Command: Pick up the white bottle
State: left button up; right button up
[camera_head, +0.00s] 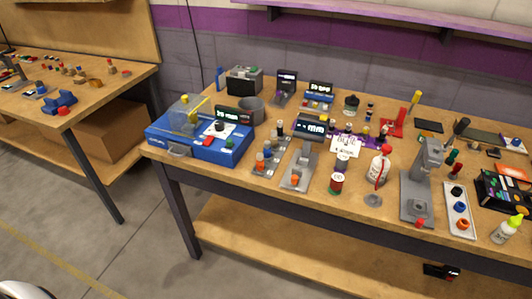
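A white bottle (379,167) with a red tube along it stands upright near the front edge of the workbench (250,185), right of the middle. Neither of my grippers shows in the head view, so nothing is seen touching either bottle.
A small round grey piece (373,200) lies in front of the white bottle. A red-and-green spool (336,183) stands to its left, and a grey stand (416,190) to its right. A blue machine (200,140) sits at the left end. The floor (150,235) in front is clear.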

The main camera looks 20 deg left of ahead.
aim_at(507, 229)
jog(key=z, duration=1.35)
